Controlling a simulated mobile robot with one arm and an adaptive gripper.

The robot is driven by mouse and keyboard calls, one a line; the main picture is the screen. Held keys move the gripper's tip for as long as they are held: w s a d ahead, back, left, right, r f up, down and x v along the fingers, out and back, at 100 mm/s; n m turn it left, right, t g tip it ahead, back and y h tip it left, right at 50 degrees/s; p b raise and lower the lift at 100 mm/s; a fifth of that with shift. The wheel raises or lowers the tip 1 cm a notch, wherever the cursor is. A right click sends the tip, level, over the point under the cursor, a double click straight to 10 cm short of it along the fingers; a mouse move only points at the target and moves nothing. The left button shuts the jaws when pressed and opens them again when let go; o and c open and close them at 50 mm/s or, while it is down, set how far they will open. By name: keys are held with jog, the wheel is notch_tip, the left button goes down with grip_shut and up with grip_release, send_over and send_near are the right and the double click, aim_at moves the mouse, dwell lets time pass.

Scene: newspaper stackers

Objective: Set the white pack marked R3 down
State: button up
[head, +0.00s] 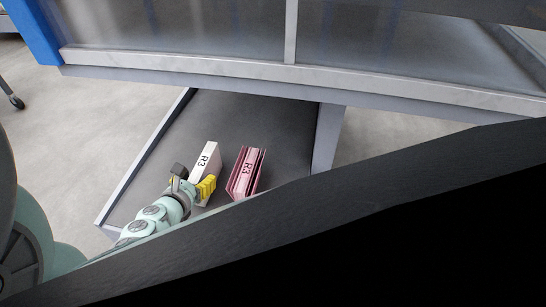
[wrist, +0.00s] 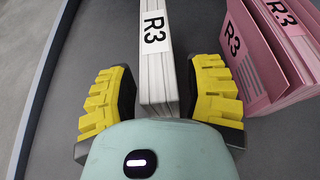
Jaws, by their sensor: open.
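The white pack marked R3 (head: 206,160) stands on the dark grey tray (head: 245,112) in the head view, its label on the narrow top face. In the wrist view the white pack (wrist: 157,62) lies between the two yellow fingers of my gripper (wrist: 162,98).
Pink packs marked R3 (head: 246,172) stand just right of the white pack; in the wrist view they (wrist: 262,52) are close to the right finger. The tray has a raised pale left rim (head: 148,155). A machine edge (head: 300,75) overhangs the back. Tray surface behind the packs is clear.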

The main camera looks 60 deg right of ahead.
jog(key=p+v, duration=0.1)
jog(key=v, duration=0.9)
jog(key=shift+a, duration=0.2)
